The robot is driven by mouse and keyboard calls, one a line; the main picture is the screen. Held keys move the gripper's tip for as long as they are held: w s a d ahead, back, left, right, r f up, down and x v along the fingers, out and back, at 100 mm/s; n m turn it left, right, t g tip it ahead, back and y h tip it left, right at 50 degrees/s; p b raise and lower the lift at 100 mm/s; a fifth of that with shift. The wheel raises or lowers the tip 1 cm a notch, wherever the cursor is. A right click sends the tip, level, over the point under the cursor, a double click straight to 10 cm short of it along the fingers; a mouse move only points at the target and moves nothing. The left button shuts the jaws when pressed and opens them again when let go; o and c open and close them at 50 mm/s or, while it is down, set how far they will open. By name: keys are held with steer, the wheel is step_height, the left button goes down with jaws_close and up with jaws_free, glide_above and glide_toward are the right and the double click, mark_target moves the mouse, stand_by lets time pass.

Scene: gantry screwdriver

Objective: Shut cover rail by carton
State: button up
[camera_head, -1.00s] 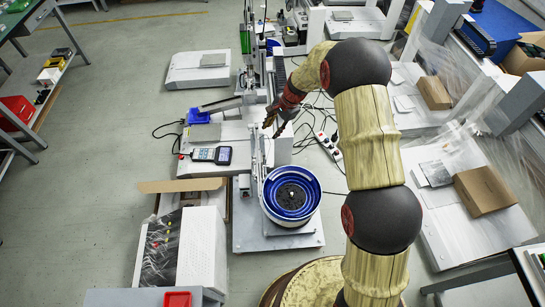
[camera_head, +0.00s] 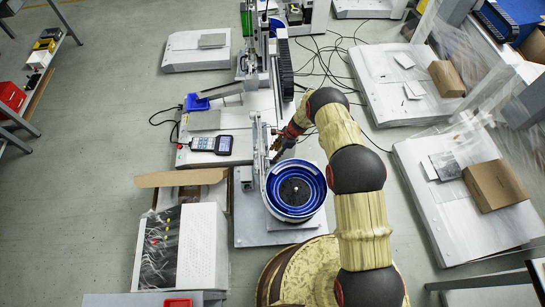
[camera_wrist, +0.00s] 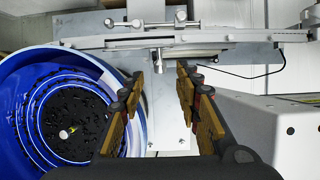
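A slim metal rail (camera_head: 257,150) stands beside the blue bowl feeder (camera_head: 296,190), to the right of the open carton (camera_head: 180,178). In the wrist view the rail (camera_wrist: 235,37) runs across the top, with a short metal pin (camera_wrist: 158,62) sticking out below it. I cannot tell which part of the rail is the cover, or whether it is open. My gripper (camera_head: 275,157) is low over the near edge of the rail and bowl. In the wrist view my gripper (camera_wrist: 171,72) has its fingers apart, with the pin near the left fingertip and nothing held.
The blue bowl (camera_wrist: 70,110) with dark small parts is close on the left in the wrist view. A pale housing (camera_wrist: 270,120) is on the right. A handheld meter (camera_head: 210,144) lies on the white base behind the carton.

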mark_target(271, 158)
steer(key=b+x, duration=0.1)
steer(key=x, duration=0.4)
steer(key=shift+f+b, duration=0.1)
steer(key=shift+b, duration=0.25)
steer(key=c, duration=0.3)
jaws_close()
